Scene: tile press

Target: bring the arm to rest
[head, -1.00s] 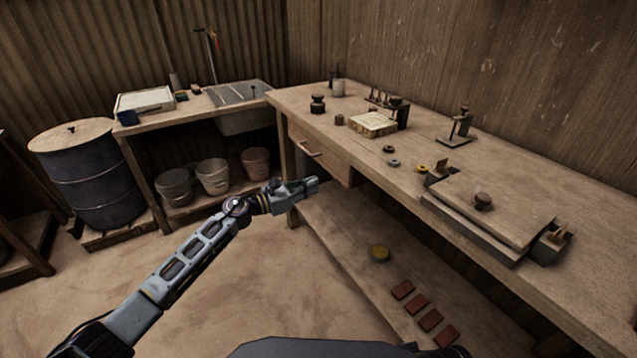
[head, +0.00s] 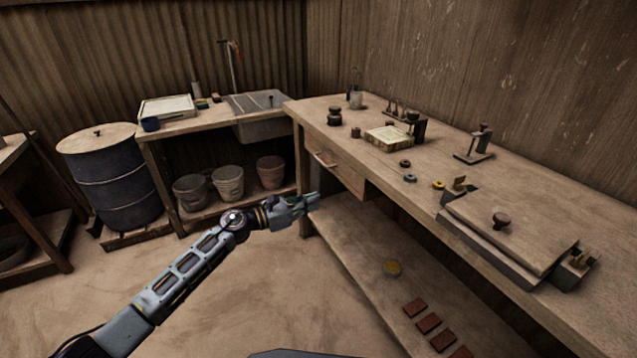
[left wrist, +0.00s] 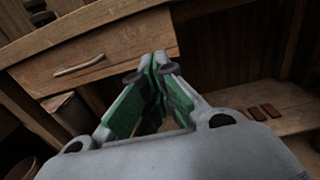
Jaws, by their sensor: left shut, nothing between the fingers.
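My left arm reaches in from the lower left of the head view. Its gripper (head: 304,203) hangs in front of the workbench, below the drawer (head: 334,165) and apart from it. In the left wrist view the green-padded fingers (left wrist: 157,66) meet at their tips with nothing between them. The drawer front (left wrist: 95,58) and its handle also show there, beyond the fingers. My right gripper is not in view.
The workbench (head: 560,185) carries a press plate with a knob (head: 501,219), small stands and rings. Red tiles (head: 429,323) lie on its lower shelf. A sink bench (head: 180,127), buckets and a drum (head: 112,185) stand left. The floor (head: 240,300) is clear.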

